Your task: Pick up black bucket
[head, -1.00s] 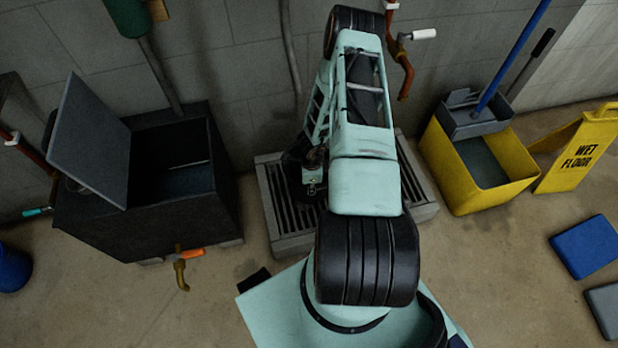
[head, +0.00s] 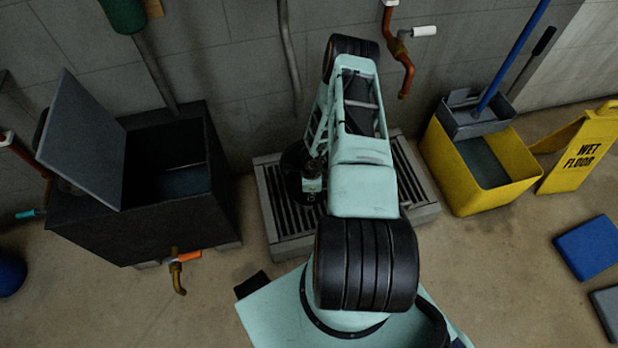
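A dark rounded shape, which looks like the black bucket (head: 291,166), stands on the grated floor drain (head: 268,222). My arm hides much of it, so its rim and handle cannot be made out. My gripper (head: 311,190) hangs down at the left side of my arm, over the grate, and overlaps the dark shape in the head view. Its fingers are small and dark, so I cannot tell whether they are open or touching the bucket.
A black bin (head: 125,225) with a raised lid stands left of the drain. A yellow mop bucket (head: 470,190) and a wet-floor sign (head: 582,152) stand right. Pipes (head: 400,55) run down the wall behind. A blue ball-like object (head: 10,275) is at the far left.

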